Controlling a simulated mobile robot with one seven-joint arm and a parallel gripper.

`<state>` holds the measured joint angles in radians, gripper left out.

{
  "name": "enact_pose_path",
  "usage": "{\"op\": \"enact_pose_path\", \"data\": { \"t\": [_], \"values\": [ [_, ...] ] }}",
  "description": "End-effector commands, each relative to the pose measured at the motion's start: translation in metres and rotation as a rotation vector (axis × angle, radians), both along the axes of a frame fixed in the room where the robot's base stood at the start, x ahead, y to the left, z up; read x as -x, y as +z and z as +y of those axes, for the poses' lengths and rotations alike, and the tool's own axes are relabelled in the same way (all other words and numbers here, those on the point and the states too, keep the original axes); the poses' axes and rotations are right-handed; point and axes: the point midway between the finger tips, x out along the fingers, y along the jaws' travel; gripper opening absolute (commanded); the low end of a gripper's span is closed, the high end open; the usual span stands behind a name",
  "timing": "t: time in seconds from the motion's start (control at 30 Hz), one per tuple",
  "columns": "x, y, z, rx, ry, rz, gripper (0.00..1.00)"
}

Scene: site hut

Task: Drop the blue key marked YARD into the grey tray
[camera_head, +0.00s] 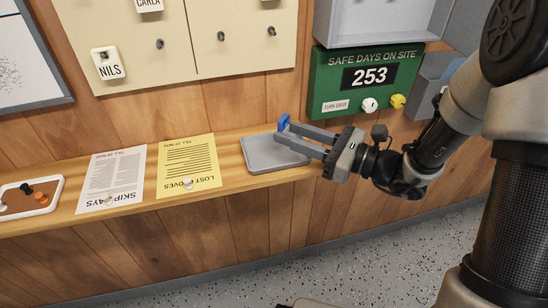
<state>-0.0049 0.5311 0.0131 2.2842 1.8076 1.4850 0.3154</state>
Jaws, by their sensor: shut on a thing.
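My gripper (281,130) reaches in from the right, above the shelf. It is shut on a small blue key (284,122) at its fingertips. Any marking on the blue key is too small to read. The grey tray (262,160) lies flat on the wooden shelf. In the picture the key and fingertips overlap the tray's back edge, and the fingers cover part of the tray's right side. The visible part of the tray is empty. The exact height of the key above the tray is hard to tell.
The wooden shelf (232,187) carries a yellow notice (188,168), a white notice (110,180) and a white tray (45,207) with small pieces. A cream board (190,70) with hooks and a green sign (365,60) reading 253 hang on the wall behind.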

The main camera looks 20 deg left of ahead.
Motion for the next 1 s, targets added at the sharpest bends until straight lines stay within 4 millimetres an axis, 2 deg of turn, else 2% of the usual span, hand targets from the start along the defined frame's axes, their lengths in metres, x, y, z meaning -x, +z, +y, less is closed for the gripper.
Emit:
{"op": "enact_pose_path", "data": {
  "t": [0.1,0.13,0.27,0.53,0.67,0.77,1.0],
  "values": [
    [0.0,0.001,0.0,0.0,0.0,0.0,0.11],
    [0.0,0.001,0.0,0.0,0.0,0.0,0.29],
    [0.0,0.001,0.0,0.0,0.0,0.0,0.49],
    [0.0,0.001,-0.001,0.0,-0.001,0.0,0.49],
    [0.001,0.001,-0.009,0.001,-0.002,0.0,0.49],
    [0.004,0.002,-0.024,0.002,-0.005,-0.001,0.49],
    [0.017,0.002,-0.08,0.0,-0.008,0.001,0.49]
  ]
}}
